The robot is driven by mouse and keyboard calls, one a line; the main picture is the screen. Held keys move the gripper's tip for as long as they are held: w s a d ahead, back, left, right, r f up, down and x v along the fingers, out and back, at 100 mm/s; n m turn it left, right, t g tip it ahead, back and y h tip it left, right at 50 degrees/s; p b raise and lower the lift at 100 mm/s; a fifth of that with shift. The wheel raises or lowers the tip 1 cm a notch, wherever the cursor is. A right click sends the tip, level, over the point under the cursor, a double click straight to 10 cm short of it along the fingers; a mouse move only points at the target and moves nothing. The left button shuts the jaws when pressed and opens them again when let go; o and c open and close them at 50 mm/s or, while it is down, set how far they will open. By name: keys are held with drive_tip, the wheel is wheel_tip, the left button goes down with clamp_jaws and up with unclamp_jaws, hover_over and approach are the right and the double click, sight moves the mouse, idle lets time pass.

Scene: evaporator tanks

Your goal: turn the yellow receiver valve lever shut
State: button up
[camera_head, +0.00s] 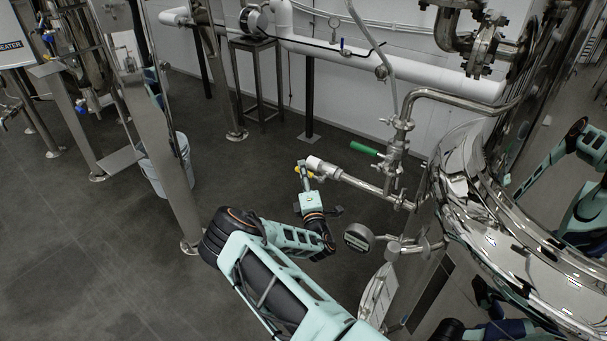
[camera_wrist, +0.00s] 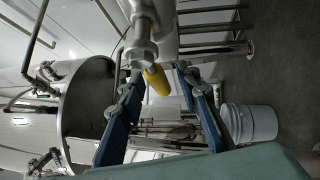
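The yellow valve lever (camera_head: 298,170) shows in the head view as a small yellow patch at the end of a steel pipe with a white fitting (camera_head: 315,164). My gripper (camera_head: 306,178) is right at it and partly hides it. In the wrist view the yellow lever (camera_wrist: 157,81) hangs below a steel valve body (camera_wrist: 141,52). There the two blue fingers of my gripper (camera_wrist: 161,84) are spread apart, one on each side of the lever. A gap shows between the lever and the fingers. Whether either fingertip touches the lever is hard to tell.
A green-handled valve (camera_head: 364,149) sits on the pipe to the right. A round gauge (camera_head: 358,237) is below it, close to my arm. The shiny tank (camera_head: 480,220) fills the right side. A white bucket (camera_head: 168,165) stands by a steel post.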

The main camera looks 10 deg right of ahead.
drive_tip(key=shift+w, duration=0.3)
clamp_jaws()
idle(0.3)
